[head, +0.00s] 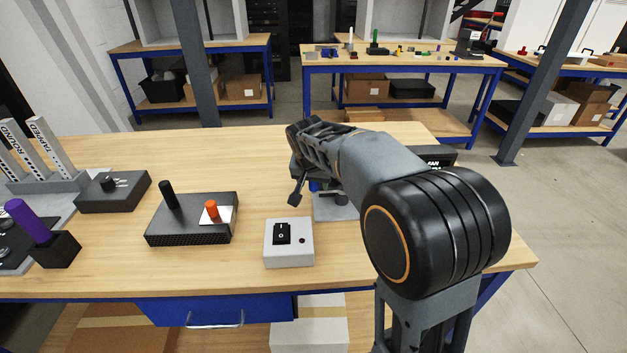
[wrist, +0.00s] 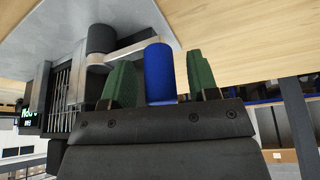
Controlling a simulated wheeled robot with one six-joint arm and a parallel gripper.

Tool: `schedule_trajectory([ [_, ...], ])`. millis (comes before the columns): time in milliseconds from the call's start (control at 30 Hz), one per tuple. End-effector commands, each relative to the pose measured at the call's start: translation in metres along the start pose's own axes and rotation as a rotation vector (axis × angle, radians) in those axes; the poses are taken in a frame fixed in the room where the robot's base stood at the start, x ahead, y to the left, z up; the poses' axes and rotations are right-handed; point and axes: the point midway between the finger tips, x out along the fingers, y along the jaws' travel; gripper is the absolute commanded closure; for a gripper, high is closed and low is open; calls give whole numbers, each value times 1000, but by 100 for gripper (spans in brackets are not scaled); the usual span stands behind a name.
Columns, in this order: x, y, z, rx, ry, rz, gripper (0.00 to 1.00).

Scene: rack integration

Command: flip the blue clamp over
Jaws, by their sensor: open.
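The blue clamp shows in the wrist view as a blue cylinder (wrist: 160,70) standing between the two green fingertips of my gripper (wrist: 161,80). My gripper is open, with a visible gap on each side of the blue part. In the head view only a small blue patch (head: 314,186) shows under my arm, and my fingertips cannot be made out there. A light arm and a dark round part (wrist: 101,38) sit beside the blue cylinder in the wrist view. The lower end of the blue part is hidden behind my gripper's body.
A grey plate (head: 334,213) lies under my gripper. A white switch box (head: 288,251) stands in front of it, and a black box with an orange knob (head: 192,225) stands to the left. A black fan box (head: 441,158) is behind my arm. Bare tabletop (head: 220,160) lies at the back left.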

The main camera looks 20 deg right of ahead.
Motion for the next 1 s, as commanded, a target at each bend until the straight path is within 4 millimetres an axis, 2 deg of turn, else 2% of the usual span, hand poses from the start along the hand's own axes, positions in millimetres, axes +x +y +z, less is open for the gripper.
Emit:
schedule_trajectory([
  [133,0,0,0,0,0,0,47],
  [700,0,0,0,0,0,0,100],
  [1000,-1,-3,2,-15,0,-6,100],
])
